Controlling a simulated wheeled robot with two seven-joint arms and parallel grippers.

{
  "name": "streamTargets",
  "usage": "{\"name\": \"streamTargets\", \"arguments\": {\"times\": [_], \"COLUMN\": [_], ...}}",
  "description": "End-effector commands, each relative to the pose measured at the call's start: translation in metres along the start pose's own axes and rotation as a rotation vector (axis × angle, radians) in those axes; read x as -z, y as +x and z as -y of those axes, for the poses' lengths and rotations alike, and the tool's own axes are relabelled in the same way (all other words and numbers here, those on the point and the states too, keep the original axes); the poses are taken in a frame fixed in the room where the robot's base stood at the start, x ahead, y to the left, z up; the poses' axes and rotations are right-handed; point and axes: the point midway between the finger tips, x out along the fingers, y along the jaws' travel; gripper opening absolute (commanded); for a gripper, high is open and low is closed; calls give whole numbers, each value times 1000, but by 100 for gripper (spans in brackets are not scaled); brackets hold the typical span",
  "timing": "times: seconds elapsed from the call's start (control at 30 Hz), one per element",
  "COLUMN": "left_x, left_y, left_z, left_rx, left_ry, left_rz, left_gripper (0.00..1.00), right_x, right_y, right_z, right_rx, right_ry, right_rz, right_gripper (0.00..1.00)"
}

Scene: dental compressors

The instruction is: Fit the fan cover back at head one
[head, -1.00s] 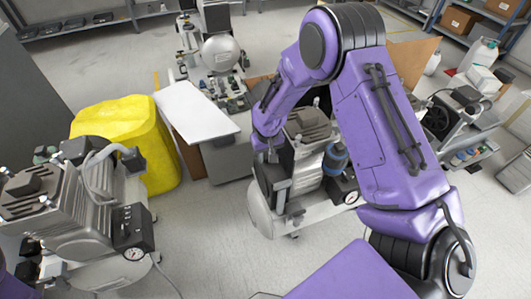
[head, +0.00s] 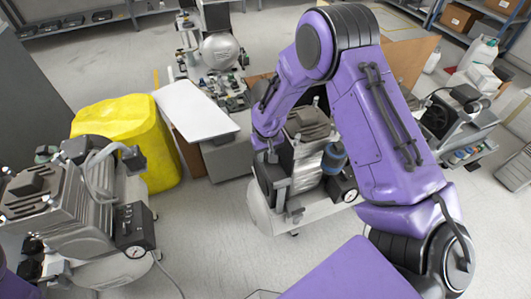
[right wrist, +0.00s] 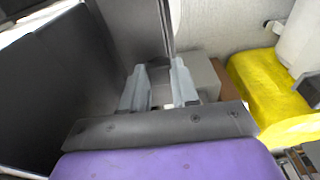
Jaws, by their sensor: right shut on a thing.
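My right gripper (head: 277,202) is low at the near left side of the middle compressor (head: 308,126), beside its ribbed head. In the right wrist view its two grey fingers (right wrist: 160,88) are closed about the edge of a dark, thin-walled panel (right wrist: 136,35), which looks like the fan cover. The compressor has a blue-capped filter, a gauge and a pale tank. My left gripper is out of view.
Another compressor (head: 55,215) with a gauge stands at the left. A yellow covered bin (head: 125,140) and a white-topped cabinet (head: 196,110) stand behind. A cart (head: 465,130) with bottles is at the right. Bare floor lies between the left and middle compressors.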

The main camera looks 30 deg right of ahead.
Motion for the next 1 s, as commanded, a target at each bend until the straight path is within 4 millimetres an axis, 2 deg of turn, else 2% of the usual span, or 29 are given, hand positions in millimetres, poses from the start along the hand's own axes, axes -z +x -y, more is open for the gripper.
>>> {"name": "streamTargets", "arguments": {"times": [0.87, 0.9, 0.97, 1.0], "left_x": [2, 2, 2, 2], "left_y": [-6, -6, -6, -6], "left_z": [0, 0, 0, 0], "left_rx": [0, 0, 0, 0], "left_ry": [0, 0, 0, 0], "left_rz": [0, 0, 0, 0], "left_gripper": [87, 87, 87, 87], "right_x": [0, 0, 0, 0], "right_y": [2, 2, 2, 2], "right_z": [0, 0, 0, 0], "right_rx": [0, 0, 0, 0], "right_ry": [0, 0, 0, 0], "right_rz": [-1, -1, -1, 0], "right_gripper": [0, 42, 59, 59]}}
